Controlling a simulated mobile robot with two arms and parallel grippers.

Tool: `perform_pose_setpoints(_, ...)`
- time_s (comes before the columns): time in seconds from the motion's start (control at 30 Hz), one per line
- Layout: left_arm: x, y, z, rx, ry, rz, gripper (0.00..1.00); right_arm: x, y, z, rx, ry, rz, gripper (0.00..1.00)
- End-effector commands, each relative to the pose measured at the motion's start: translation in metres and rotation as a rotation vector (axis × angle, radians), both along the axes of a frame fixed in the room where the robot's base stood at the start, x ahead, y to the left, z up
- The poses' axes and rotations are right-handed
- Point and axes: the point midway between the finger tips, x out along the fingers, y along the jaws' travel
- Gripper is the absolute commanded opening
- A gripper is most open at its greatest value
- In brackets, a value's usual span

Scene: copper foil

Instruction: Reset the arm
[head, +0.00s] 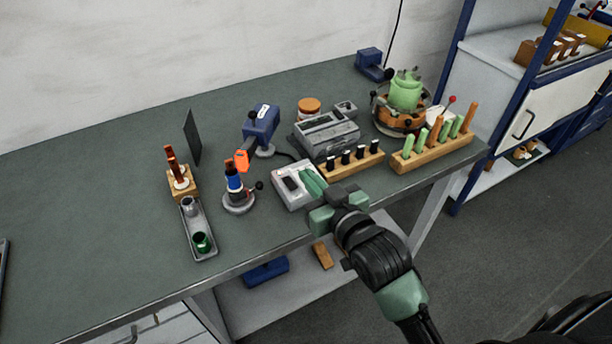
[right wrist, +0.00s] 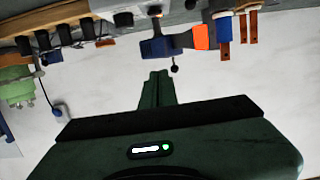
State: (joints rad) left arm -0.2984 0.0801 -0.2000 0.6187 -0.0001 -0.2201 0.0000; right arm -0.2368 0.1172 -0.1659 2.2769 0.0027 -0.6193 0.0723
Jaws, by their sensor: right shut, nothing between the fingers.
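My right arm comes in from the lower right of the head view. Its green and black gripper (head: 312,180) is over the front edge of the bench, in front of the small white box with a dark switch (head: 290,185). The fingers are together and hold nothing. In the right wrist view the closed green fingers (right wrist: 156,80) stand out against the pale wall, with the bench things along the top of an upside-down picture. I cannot tell from the head view whether the fingertips touch the white box. My left gripper is not in view.
The dark bench (head: 90,210) is clear at the left. Near the gripper stand a wooden block with black-topped tools (head: 350,163), a block with green and orange handles (head: 430,152), a grey device (head: 328,133), a blue tool with orange tip (head: 262,122) and a metal tray (head: 198,225).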

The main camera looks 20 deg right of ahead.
Motion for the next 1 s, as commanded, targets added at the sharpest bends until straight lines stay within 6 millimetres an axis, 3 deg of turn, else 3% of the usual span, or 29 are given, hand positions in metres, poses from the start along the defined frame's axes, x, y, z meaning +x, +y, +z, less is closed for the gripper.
perform_pose_setpoints(0.4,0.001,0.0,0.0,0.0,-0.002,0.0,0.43,0.0,0.0,-0.001,-0.001,0.004,0.0,0.0)
perform_pose_setpoints(0.53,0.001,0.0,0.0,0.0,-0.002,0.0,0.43,-0.013,-0.004,-0.024,-0.02,0.097,-0.008,0.0)
perform_pose_setpoints(0.63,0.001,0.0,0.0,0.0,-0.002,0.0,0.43,-0.043,-0.011,-0.065,-0.058,0.274,-0.018,0.0)
perform_pose_setpoints(0.8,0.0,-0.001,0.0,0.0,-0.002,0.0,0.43,-0.112,-0.025,-0.126,-0.124,0.594,-0.03,0.0)
perform_pose_setpoints(1.0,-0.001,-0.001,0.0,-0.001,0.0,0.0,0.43,-0.181,-0.038,-0.162,-0.177,0.858,-0.033,0.0)
